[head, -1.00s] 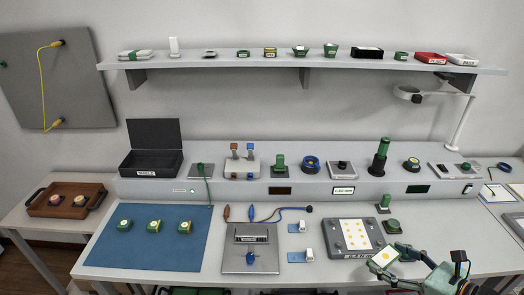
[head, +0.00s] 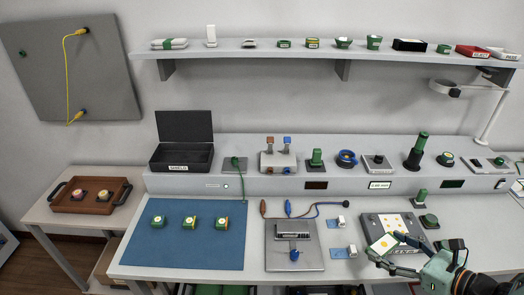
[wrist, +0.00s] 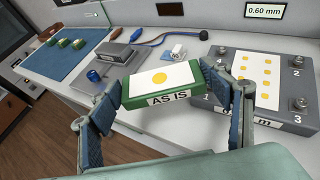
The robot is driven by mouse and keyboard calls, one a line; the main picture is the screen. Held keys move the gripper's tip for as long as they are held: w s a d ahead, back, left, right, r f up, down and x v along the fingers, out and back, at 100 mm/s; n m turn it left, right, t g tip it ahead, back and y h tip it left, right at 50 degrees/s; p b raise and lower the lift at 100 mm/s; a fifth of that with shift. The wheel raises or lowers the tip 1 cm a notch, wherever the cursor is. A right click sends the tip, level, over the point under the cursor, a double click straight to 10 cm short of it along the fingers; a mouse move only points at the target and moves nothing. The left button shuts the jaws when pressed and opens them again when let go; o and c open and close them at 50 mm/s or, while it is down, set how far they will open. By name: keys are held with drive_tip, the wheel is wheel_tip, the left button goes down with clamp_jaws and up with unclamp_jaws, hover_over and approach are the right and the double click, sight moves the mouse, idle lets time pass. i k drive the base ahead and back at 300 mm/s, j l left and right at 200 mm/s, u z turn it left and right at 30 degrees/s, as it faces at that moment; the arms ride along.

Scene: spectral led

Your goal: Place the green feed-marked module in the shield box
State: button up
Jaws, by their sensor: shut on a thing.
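In the head view this held module (head: 384,243) is tilted, at the front edge of the dotted panel. The shield box (head: 182,156), black and labelled SHIELD, stands on the raised ledge at the left with its lid up. Its visible inside looks empty. Three small green modules with pale tops, a left one (head: 158,221), a middle one (head: 190,222) and a right one (head: 222,223), sit on the blue mat (head: 180,255).
The grey dotted panel (wrist: 238,104) lies just right of the held module in the wrist view. A press-like fixture (head: 293,257) and cables stand between mat and panel. Several devices line the ledge (head: 330,190). A wooden tray (head: 75,207) is at far left.

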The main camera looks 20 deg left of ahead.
sight(186, 156)
drive_tip(key=k+j, duration=0.1)
drive_tip(key=j, duration=1.1)
drive_tip(key=k+j, duration=0.1)
drive_tip(key=j, duration=1.1)
drive_tip(key=k+j, duration=0.1)
drive_tip(key=j, duration=1.1)
drive_tip(key=k+j+u, duration=0.1)
drive_tip(key=j, duration=1.1)
